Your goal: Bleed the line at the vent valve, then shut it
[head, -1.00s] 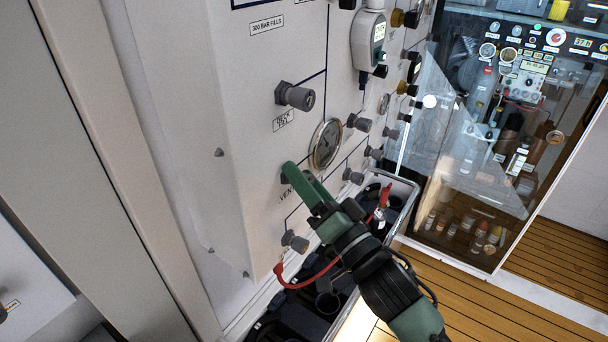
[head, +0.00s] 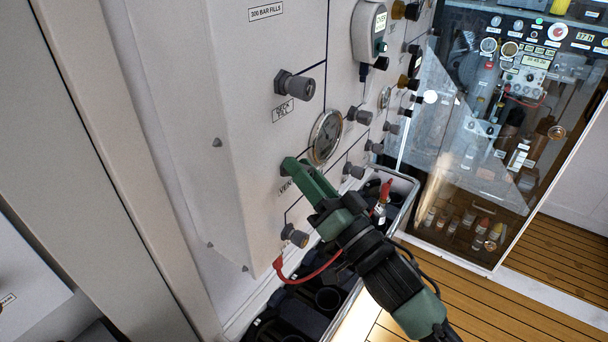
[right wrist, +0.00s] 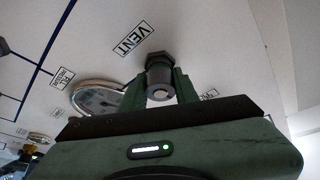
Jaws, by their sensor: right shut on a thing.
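My right gripper (head: 295,170) reaches up to the pale panel (head: 240,110), with its fingertips at the valve above the VENT label. In the right wrist view the vent valve (right wrist: 160,84) is a grey round knob on a dark hex base, beside the VENT label (right wrist: 133,39). The two green fingers stand on either side of the knob, shut on it. In the head view the fingers hide most of this valve. How far the valve is turned cannot be told. My left gripper is not in view.
A round gauge (head: 326,136) sits close to the right of my fingers. The deck fill valve (head: 294,84) is above and another grey knob (head: 294,235) below. A red hose (head: 305,279) hangs under my wrist. A bin (head: 408,188) with dark contents stands under the panel.

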